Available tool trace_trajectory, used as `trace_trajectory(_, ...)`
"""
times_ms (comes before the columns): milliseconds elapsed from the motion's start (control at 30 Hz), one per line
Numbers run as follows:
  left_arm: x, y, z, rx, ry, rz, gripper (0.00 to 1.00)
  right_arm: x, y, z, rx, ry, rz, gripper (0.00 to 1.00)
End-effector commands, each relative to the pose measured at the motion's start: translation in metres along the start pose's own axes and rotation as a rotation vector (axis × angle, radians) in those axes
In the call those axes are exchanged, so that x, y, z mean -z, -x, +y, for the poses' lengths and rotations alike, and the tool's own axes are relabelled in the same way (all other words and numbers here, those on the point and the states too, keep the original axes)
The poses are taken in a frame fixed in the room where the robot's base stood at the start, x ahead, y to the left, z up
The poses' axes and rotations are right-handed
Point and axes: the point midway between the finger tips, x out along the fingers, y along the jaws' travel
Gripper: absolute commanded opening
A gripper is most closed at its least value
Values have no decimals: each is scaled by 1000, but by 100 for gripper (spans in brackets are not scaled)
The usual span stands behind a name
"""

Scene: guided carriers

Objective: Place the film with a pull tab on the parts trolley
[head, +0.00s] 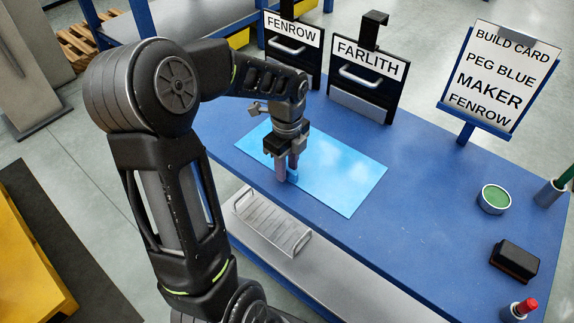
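The film (338,178) is a light blue, glossy sheet lying flat on a blue bench top (420,190). A small darker blue pull tab (293,177) stands up near its front left edge. My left gripper (287,172) points down over the film, with its fingers close together right at the tab. I cannot tell whether the fingers are closed on the tab. My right gripper is not in view. No thing in view is marked as the parts trolley.
Black holders labelled FENROW (293,35) and FARLITH (368,60) stand behind the film. A build card (498,75) reads PEG BLUE, MAKER FENROW. A green-topped tin (494,199), black block (515,261) and red-tipped item (524,307) stand right. A handled tray (270,223) sits lower.

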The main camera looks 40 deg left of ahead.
Motion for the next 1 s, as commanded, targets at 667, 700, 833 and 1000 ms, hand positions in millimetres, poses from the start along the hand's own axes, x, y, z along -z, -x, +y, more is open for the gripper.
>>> trace_trajectory(667, 0, 94, -1, 4, 0, -1, 32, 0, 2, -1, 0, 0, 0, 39)
trace_trajectory(700, 0, 101, -1, 4, 0, 0, 32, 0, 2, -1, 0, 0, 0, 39)
trace_trajectory(833, 0, 117, -1, 3, 0, 0, 32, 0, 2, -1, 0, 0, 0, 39)
trace_trajectory(1000, 0, 124, 0, 0, 0, 0, 32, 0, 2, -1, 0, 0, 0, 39)
